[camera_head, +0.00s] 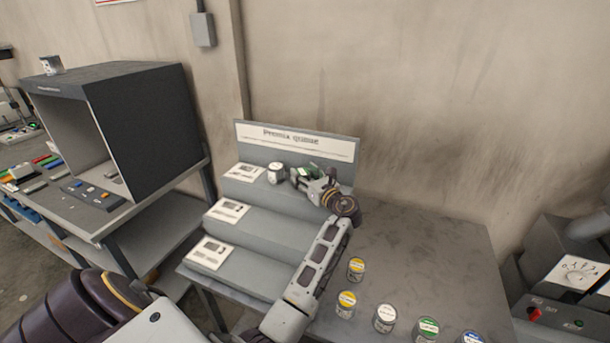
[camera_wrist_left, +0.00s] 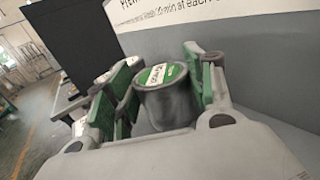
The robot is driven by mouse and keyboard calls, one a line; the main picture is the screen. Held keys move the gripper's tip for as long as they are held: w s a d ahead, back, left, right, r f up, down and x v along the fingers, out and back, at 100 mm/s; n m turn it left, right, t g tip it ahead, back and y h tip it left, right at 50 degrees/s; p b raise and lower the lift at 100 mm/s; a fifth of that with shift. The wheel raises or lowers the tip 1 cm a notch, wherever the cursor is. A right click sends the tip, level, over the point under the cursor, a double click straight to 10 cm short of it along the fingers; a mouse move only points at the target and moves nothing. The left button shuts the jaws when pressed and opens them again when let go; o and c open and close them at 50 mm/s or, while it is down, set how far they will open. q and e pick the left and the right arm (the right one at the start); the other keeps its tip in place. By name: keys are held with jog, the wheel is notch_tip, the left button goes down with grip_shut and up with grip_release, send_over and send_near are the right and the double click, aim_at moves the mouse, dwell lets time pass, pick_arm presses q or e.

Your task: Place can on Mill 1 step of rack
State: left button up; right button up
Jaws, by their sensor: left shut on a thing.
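The grey stepped rack (camera_head: 245,235) stands on the table, with a header reading "Premix queue" and a white label card on the left of each of its three steps. The card print is too small to read, so I cannot tell which step is Mill 1. My left gripper (camera_head: 311,178) is at the top step, near the header board. It is shut on a can with a green-and-white lid (camera_wrist_left: 161,75), upright between its fingers in the left wrist view. I cannot tell whether the can touches the step. My right gripper is not in view.
Several cans, including a yellow-lidded one (camera_head: 356,268) and a green-lidded one (camera_head: 427,329), stand on the table at right. A dark booth (camera_head: 145,125) stands left. The middle and lower steps look clear.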

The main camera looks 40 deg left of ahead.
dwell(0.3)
pick_arm(q)
jog(key=o, duration=1.1)
jog(key=shift+f, duration=0.1)
jog(key=shift+o, duration=0.2)
